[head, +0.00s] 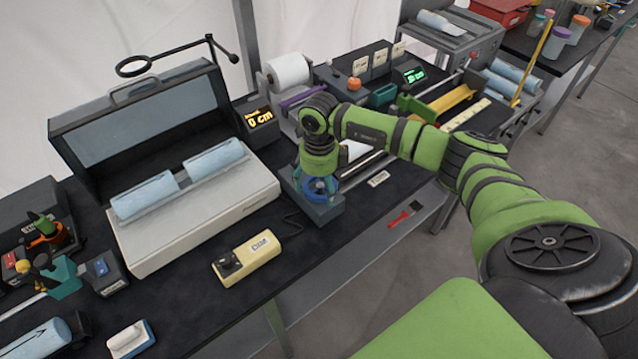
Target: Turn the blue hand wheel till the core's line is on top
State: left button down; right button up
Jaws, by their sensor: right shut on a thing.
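The blue hand wheel (322,190) sits on a small grey block at the right end of the long cream-coloured box. My right gripper (319,184) reaches down onto it from above and is shut on it; its fingers and wrist hide part of the wheel. Two light blue core pieces, a left one (146,195) and a right one (215,158), lie end to end on top of the cream box (200,225). Thin dark marks show faintly on the cores, but I cannot tell exactly where the line sits. My left gripper is not in view.
A dark lid (140,120) stands open behind the cores. A display reading 0 cm (260,118) stands behind the wheel. A cream control box (246,260) with a black knob lies in front.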

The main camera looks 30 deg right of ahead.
jog(key=shift+w+a+m+b, duration=0.1)
jog(key=shift+w+m+b, duration=0.2)
jog(key=shift+m, duration=0.2)
dwell(0.3)
jog(key=m+b, duration=0.1)
jog(key=m, duration=0.2)
jog(key=shift+r, duration=0.1)
jog(key=m+b, duration=0.1)
jog(key=m, duration=0.3)
jog(key=shift+d+m+b, duration=0.2)
jog(key=shift+m+b, duration=0.1)
jog(key=shift+b, duration=0.05)
jog(key=m+b, duration=0.1)
jog(key=m, duration=0.3)
jog(key=shift+d+r, duration=0.1)
jog(key=shift+d, duration=0.05)
jog(key=m, duration=0.5)
jog(key=shift+d, duration=0.15)
jog(key=shift+s+m, duration=0.1)
jog(key=shift+m, duration=0.2)
jog(key=o, duration=1)
jog(key=shift+d, duration=0.1)
jog(key=shift+d+f, duration=0.1)
jog(key=shift+f, duration=0.1)
